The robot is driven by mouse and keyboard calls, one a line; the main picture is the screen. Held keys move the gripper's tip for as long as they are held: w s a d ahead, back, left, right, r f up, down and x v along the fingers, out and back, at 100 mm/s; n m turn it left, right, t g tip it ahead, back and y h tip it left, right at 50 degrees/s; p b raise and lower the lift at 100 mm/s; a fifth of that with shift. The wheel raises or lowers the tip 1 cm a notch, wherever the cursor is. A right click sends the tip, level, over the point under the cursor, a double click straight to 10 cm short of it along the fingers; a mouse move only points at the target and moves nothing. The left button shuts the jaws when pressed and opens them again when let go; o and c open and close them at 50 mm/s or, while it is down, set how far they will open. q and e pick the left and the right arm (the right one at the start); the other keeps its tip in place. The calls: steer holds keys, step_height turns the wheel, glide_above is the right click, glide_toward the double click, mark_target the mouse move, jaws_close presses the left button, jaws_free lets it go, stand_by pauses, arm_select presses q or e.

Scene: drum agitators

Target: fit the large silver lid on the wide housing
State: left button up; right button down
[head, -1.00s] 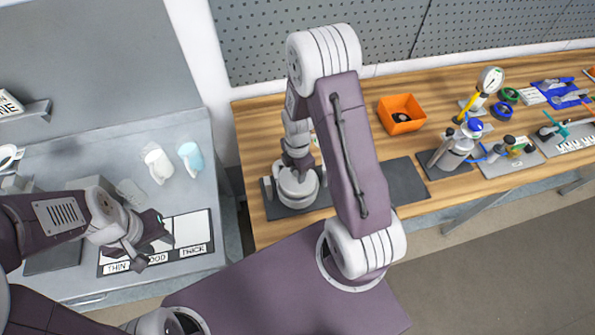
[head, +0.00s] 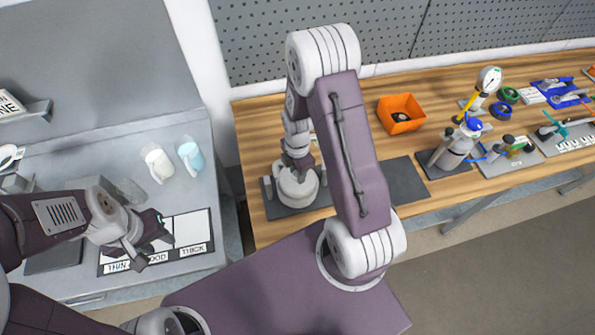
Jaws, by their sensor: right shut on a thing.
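A wide, round, pale housing (head: 298,193) stands on a dark mat (head: 408,185) on the wooden bench. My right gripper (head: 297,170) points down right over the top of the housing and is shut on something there. The silver lid cannot be clearly told apart from the housing, as the gripper and wrist cover its top. My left gripper (head: 152,240) hangs over the grey table at left, above a labelled card; its fingers look spread and I see nothing between them.
The labelled card (head: 195,250) reads THIN, GOOD, THICK. An orange bin (head: 400,113) and a metal cylinder (head: 455,148) stand right of my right arm. The mat's right part is bare.

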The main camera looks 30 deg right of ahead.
steer(key=shift+f, duration=0.1)
steer(key=shift+f+b, duration=0.4)
steer(key=shift+f, duration=0.05)
steer(key=shift+f, duration=0.15)
stand_by(0.4)
steer(key=c, duration=1)
jaws_free()
steer(key=shift+o, duration=0.2)
step_height(320, 180, up, 9)
steer(key=shift+r+b, duration=0.1)
steer(key=shift+b, duration=0.75)
